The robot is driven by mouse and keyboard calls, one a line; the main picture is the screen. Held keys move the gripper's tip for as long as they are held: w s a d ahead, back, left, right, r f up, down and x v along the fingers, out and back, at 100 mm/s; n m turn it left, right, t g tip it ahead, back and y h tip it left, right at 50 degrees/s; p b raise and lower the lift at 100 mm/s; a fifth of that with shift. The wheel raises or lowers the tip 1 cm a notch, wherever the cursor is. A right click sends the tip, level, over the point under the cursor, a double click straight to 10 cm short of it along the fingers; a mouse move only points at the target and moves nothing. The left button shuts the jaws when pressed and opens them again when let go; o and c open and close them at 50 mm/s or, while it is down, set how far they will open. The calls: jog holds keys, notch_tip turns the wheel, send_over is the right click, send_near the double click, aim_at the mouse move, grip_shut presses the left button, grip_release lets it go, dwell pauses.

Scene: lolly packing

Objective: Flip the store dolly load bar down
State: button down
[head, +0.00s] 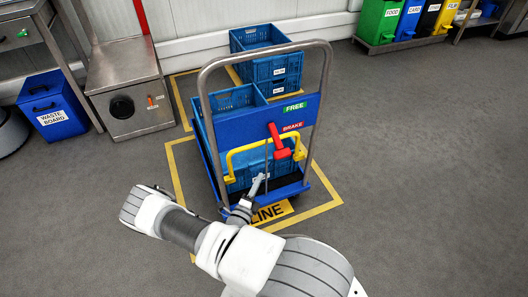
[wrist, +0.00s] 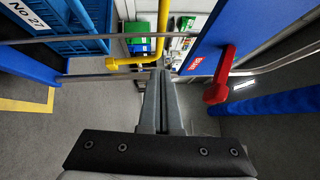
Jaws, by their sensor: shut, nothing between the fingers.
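The store dolly (head: 238,122) is blue with a grey tubular push handle (head: 262,48). Its yellow load bar (head: 237,151) is a bent tube with its crosspiece above its two ends; the red brake lever hides part of it. In the wrist view the yellow bar (wrist: 160,30) runs down and bends left just beyond my fingertips. My gripper (head: 261,180) is at the dolly's near side, below the crosspiece and between the bar's ends. In the wrist view my gripper (wrist: 165,76) is shut and empty, close to the bar; I cannot tell whether they touch.
The red brake lever (head: 277,141) hangs beside the BRAKE label and also shows right of my fingers in the wrist view (wrist: 219,82). Blue crates (head: 235,98) sit on the dolly, with more crates (head: 276,68) behind. A steel cabinet (head: 128,92) stands left. The right floor is clear.

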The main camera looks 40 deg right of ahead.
jog(key=shift+d, duration=0.1)
jog(key=w+a+b+x, duration=0.1)
jog(key=w+b+x, duration=0.1)
jog(key=x, duration=1)
jog(key=shift+w+r+b, duration=0.2)
jog(key=shift+w+b, duration=0.2)
jog(key=shift+b, duration=0.35)
jog(key=shift+w, duration=0.1)
